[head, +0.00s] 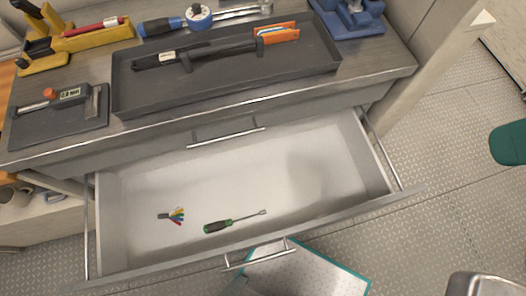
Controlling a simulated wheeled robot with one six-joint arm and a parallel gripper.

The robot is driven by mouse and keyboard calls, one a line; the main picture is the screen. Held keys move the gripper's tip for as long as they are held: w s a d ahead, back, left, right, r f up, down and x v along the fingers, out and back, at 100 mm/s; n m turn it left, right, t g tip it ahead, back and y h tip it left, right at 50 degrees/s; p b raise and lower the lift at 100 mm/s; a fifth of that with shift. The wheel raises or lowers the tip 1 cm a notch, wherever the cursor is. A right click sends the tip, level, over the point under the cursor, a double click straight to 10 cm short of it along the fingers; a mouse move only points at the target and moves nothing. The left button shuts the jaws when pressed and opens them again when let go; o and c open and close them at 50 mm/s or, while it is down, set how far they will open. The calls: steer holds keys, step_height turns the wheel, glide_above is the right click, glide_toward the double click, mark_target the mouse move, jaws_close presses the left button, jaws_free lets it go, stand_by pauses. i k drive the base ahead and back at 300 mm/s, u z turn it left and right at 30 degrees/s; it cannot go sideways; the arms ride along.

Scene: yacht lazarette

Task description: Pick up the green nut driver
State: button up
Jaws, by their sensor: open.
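The green nut driver (218,227) lies flat in the open drawer (250,165), near its front wall and a little left of the middle. Its green and black handle points left, and its thin metal shaft points right and slightly back to a small wider tip. Nothing covers it. My gripper is not in view.
A small fan of coloured pieces on a grey holder (172,216) lies left of the nut driver. The drawer is otherwise bare. Above stands a bench with a dark tray (130,88) and tools. A teal-edged board (300,275) is below the drawer front.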

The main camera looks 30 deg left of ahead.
mark_target(215, 227)
steer(key=z, duration=0.65)
steer(key=k, duration=1.8)
steer(key=u, duration=1.15)
steer(key=i, duration=0.5)
steer(key=u, duration=1.5)
steer(key=i, duration=0.5)
steer(key=z, duration=2.25)
